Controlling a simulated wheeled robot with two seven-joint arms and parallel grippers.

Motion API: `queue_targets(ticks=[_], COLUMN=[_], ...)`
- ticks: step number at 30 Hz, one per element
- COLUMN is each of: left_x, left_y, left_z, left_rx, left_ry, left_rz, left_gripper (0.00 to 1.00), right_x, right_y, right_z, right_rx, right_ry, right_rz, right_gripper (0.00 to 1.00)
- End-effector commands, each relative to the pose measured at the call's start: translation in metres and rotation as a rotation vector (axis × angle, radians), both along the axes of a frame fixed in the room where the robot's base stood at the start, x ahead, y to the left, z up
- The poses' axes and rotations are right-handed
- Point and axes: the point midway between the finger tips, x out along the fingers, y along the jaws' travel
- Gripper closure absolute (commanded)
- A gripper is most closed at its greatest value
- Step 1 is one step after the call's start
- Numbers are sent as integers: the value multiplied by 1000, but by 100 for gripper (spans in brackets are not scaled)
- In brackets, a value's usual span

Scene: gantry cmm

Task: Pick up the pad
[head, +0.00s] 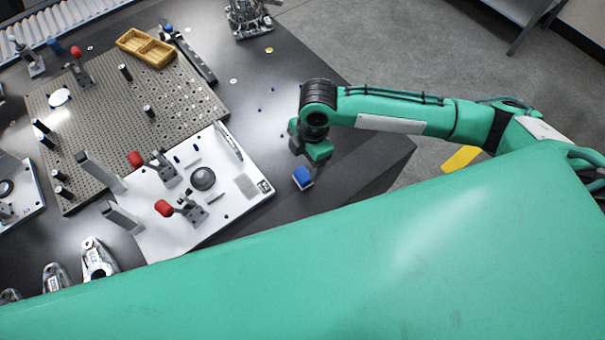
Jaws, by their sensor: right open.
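A small blue pad with a pale side (302,178) lies on the dark table, right of the white fixture plate. My right gripper (308,149) is open. It is over the table just behind the pad, seen from above, with its green fingers close to the pad in the picture. Nothing shows between the fingers. I cannot tell the gripper's height above the table. My left gripper is not in view.
A white plate (220,205) with red-handled clamps lies left of the pad. Beyond it are a perforated plate (100,95) and a yellow tray (146,48). Metal parts (97,262) stand at lower left. The table's right edge is near; a large green surface hides the foreground.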

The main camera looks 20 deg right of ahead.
Motion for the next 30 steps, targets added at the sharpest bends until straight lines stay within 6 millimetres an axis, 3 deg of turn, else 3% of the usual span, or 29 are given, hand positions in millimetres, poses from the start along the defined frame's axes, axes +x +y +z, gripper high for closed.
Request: queue_targets(ticks=[4,10,14,18,27,30], left_x=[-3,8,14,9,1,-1], left_y=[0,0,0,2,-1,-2], left_z=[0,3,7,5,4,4], left_rx=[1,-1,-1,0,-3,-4], left_ry=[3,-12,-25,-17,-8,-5], left_rz=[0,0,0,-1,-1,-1], left_gripper=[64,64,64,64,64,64], right_x=[-1,-2,-4,-5,-5,-5], right_y=[3,4,3,5,6,6], right_z=[-19,-33,-52,-71,-76,-76], right_rx=[1,0,0,0,0,0], right_ry=[1,2,3,1,-1,-1], right_rz=[-1,-2,-1,-1,0,0], right_gripper=[27,27,27,27,27,45])
